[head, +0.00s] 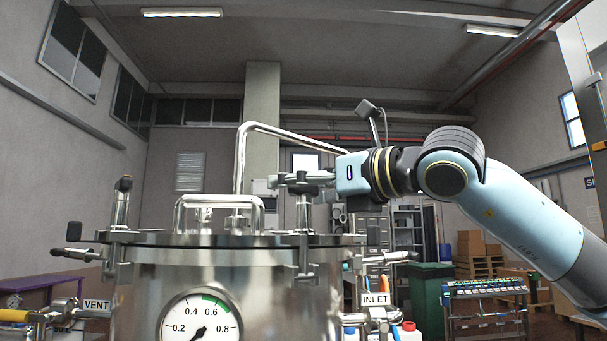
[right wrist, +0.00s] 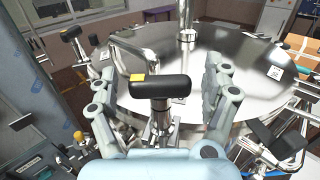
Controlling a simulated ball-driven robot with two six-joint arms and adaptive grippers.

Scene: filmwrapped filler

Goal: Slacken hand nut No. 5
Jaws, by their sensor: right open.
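A steel vessel with a round lid (head: 180,239) fills the lower middle of the head view. A hand nut (right wrist: 160,88) with a black T-shaped grip and a yellow mark stands upright at the lid's rim in the right wrist view. My right gripper (right wrist: 157,72) is open, with one finger on each side of this nut, apart from its grip. In the head view my right gripper (head: 290,181) is at the top of that nut's stem (head: 303,215). I cannot read a number on it. My left gripper is out of view.
Another hand nut (head: 121,205) stands upright at the lid's left. Black-handled bolts stick outward at the left (head: 75,252) and right (head: 392,257). A bent pipe (head: 240,160) and a lid handle (head: 218,200) rise nearby. A pressure gauge (head: 200,318) faces front.

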